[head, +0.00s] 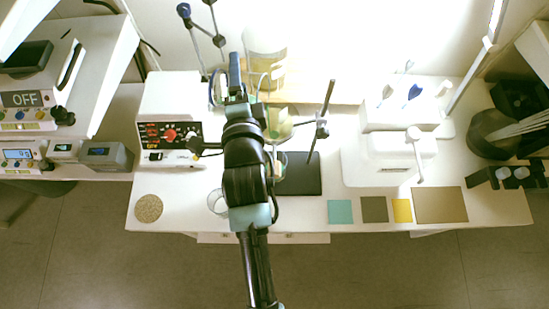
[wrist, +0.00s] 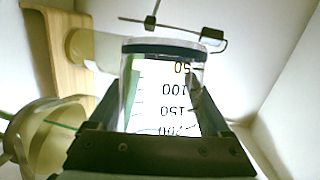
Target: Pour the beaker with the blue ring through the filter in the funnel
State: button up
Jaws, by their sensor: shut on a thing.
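My gripper (wrist: 155,140) is shut on the clear beaker (wrist: 160,95), which has a dark blue ring (wrist: 165,47) at one end and black graduations. I cannot tell whether liquid is flowing.
A clear vessel with yellowish contents (head: 268,45) stands behind. A stand rod (head: 327,100) with a clamp rises right of the funnel, above a dark plate (head: 305,175). Coloured squares lie in front.

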jog(key=shift+d+f+m+t+b, duration=0.15)
jog(key=shift+m+t+b, duration=0.15)
jog(key=shift+m+b, duration=0.3)
dwell(2.1)
jog(key=shift+s+d+r+m+b, duration=0.1)
jog(key=shift+d+r+m+b, duration=0.05)
jog(key=shift+r+m+b, duration=0.2)
dwell(1.9)
dwell(0.6)
jog(key=shift+r+p, duration=0.15)
jog(key=shift+p, duration=0.45)
jog(key=shift+a+n+p, duration=0.2)
jog(key=shift+n+p, duration=0.45)
jog(key=shift+p, duration=0.4)
jog(key=shift+a+f+n+p, duration=0.15)
jog(key=shift+f+n+p, duration=0.15)
jog(key=shift+n, duration=0.2)
